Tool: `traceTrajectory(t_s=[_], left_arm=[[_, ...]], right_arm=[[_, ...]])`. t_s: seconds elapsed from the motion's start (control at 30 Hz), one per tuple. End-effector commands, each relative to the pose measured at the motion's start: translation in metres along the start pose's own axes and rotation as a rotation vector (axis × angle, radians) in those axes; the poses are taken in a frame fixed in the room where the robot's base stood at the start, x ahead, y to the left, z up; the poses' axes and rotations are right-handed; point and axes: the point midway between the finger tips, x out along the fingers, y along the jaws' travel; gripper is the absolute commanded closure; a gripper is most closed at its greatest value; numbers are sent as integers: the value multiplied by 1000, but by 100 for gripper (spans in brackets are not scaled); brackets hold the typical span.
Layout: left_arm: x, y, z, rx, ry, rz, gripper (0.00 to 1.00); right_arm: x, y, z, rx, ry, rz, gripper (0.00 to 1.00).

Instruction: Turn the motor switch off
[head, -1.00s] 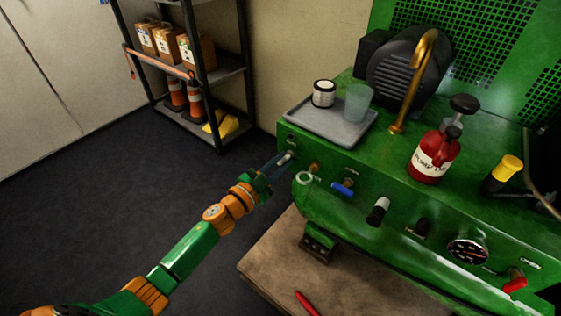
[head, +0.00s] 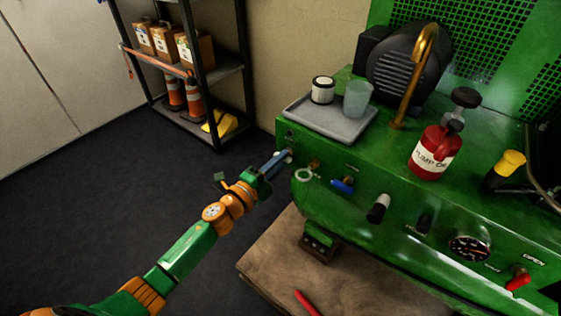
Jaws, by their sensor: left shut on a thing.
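The green machine (head: 345,185) has a row of controls along its front. My left gripper (head: 284,156) reaches in from the left to the panel's left end. Its fingers are shut on a small light-tipped switch lever (head: 289,153), mostly hidden by the fingers. The label beside it is too small to read, so I cannot confirm from lettering that it is the motor switch. My right gripper is not in view.
A grey tray (head: 335,130) sits on top. Floor at left is clear.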

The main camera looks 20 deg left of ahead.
Motion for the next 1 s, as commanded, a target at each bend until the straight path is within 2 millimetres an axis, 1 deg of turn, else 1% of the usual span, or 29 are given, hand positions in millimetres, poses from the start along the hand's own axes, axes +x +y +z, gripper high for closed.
traceTrajectory(t_s=[0.3, 0.87, 0.9, 0.97, 1.0], left_arm=[[0, 1, 0, 113, 1, 1, 100], [0, 1, 0, 136, 1, 1, 100], [0, 2, 0, 136, 1, 1, 74], [0, 1, 0, 136, 1, 1, 57], [0, 1, 0, 136, 1, 1, 54]], right_arm=[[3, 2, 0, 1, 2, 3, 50], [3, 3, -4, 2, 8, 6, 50], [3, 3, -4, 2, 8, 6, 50], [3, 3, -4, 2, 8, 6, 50], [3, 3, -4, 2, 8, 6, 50]])
